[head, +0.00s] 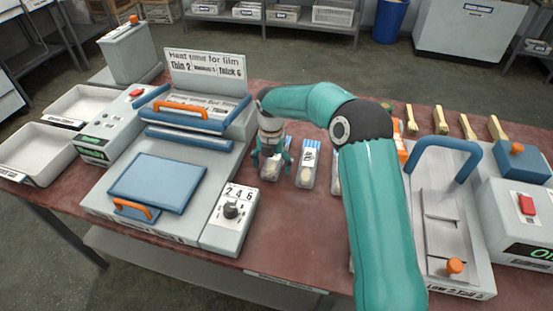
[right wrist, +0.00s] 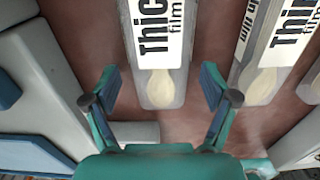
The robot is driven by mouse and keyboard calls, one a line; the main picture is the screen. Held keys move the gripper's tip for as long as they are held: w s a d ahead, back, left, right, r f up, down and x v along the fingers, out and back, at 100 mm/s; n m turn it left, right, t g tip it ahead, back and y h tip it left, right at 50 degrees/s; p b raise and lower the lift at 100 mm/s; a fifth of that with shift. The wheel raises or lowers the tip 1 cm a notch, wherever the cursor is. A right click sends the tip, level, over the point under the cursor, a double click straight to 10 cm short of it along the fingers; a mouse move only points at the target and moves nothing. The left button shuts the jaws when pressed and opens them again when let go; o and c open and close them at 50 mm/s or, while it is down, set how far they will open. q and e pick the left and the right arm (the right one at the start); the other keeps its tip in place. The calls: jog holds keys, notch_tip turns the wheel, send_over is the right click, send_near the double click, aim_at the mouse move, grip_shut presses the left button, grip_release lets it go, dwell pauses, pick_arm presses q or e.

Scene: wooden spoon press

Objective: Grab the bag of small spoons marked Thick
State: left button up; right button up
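My right gripper (head: 271,160) hangs over a clear bag (head: 271,170) in the head view, between the press and my own arm. In the right wrist view the same gripper (right wrist: 160,92) is open, with one finger on each side of the bag's lower end. This bag (right wrist: 161,50) has a white label reading "Thic…" and "film", its last letters cut off, and a pale wooden spoon bowl below. A second bag (right wrist: 275,45) lies to its right, reading "Thi…" and "film"; it also shows in the head view (head: 306,165). My left gripper is out of view.
A third bag (head: 336,172) is partly hidden by my right arm. The film press (head: 170,185) and its dial box (head: 231,220) stand left of the bags. A grey device with a blue handle (head: 447,150) and several wooden spoons (head: 440,121) are at right. Bare red tabletop (head: 300,235) lies in front.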

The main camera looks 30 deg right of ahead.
jog(key=c, duration=1)
jog(key=shift+o, duration=0.2)
jog(key=shift+r, duration=0.15)
